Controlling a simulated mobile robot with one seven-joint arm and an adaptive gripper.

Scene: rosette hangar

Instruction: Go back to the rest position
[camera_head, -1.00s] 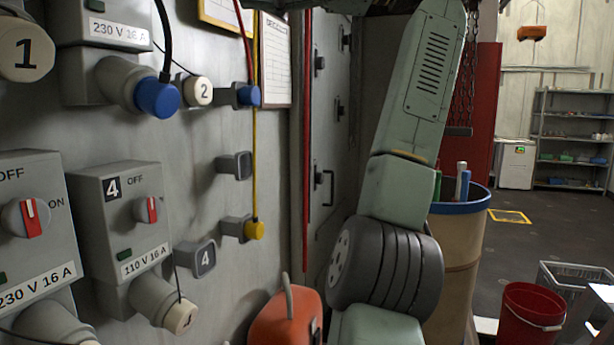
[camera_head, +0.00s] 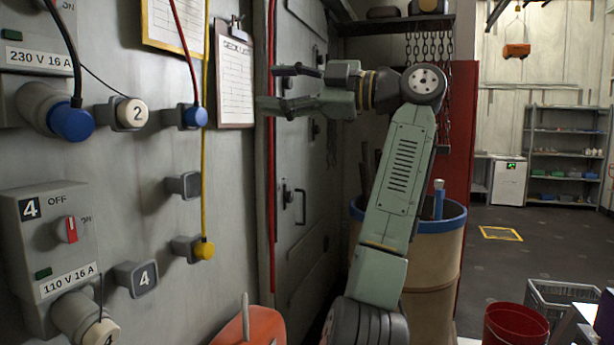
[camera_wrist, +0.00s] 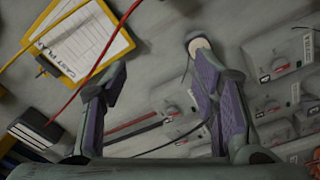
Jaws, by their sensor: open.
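My gripper (camera_head: 276,88) is raised at the upper middle of the head view and points left towards the grey panel wall (camera_head: 150,225). Its two fingers are spread apart with nothing between them. In the wrist view the open fingers (camera_wrist: 158,85) show with purple inner pads, and the wall lies behind them. A pale round cap (camera_wrist: 200,45) appears behind the tip of the right finger there; I cannot tell its distance from the finger. No mark of a rest position shows.
The wall carries a blue plug (camera_head: 71,122), a cap marked 2 (camera_head: 132,113), a clipboard (camera_head: 235,85) and hanging red and yellow cables. An orange case (camera_head: 262,328) and a barrel (camera_head: 435,275) stand near my arm. Open floor (camera_head: 480,250) lies to the right.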

